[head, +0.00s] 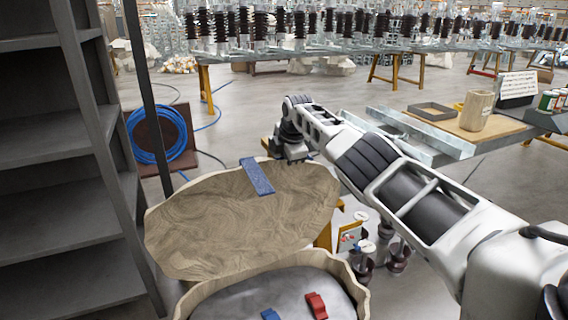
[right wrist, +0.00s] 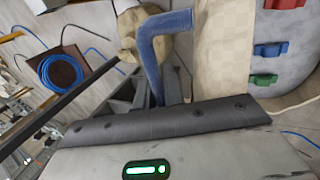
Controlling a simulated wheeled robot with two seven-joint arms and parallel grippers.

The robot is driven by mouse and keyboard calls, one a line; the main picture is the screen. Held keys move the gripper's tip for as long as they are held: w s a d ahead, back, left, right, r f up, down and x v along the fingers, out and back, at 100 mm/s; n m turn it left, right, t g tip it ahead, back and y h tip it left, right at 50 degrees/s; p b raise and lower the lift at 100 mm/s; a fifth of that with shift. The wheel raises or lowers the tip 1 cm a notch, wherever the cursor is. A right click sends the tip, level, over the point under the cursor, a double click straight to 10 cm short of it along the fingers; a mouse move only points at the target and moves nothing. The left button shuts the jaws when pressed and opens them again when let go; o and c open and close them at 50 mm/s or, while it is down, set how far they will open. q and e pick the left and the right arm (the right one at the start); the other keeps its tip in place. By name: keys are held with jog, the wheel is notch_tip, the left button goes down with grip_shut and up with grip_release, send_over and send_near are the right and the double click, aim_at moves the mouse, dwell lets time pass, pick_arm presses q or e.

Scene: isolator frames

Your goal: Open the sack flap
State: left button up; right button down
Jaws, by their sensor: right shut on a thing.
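The sack (head: 362,296) stands at the bottom of the head view, its mouth uncovered and grey inside. Its flap (head: 200,232), a wide brown oval with a wavy grain, spreads beyond the mouth, away from me. A blue strap (head: 257,176) lies across the flap's far edge and shows bent in the right wrist view (right wrist: 155,50). My right gripper (head: 285,150) is at that far edge, its tips largely hidden in the head view. In the wrist view its fingers (right wrist: 158,92) are shut on the strap. My left gripper is not in view.
Red (head: 316,305) and blue (head: 270,314) handles sit in the sack mouth; a green one (right wrist: 262,79) shows in the wrist view. Dark shelving (head: 60,190) stands close on the left. A coiled blue hose (head: 157,150) is behind. A metal table (head: 440,150) stands right.

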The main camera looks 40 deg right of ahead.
jog(key=shift+s+f, duration=0.15)
jog(key=shift+f, duration=0.2)
jog(key=c, duration=1.8)
grip_release()
jog(key=shift+o, duration=0.2)
jog(key=shift+r, duration=0.2)
jog(key=shift+r+p, duration=0.45)
jog(key=shift+r, duration=0.05)
pick_arm(q)
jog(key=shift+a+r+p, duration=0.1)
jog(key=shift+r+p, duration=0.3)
jog(key=shift+p, duration=0.35)
pick_arm(e)
jog(key=v, duration=1.4)
jog(key=shift+s+a+r, duration=0.15)
jog(key=shift+s+r, duration=0.05)
jog(key=shift+r, duration=0.05)
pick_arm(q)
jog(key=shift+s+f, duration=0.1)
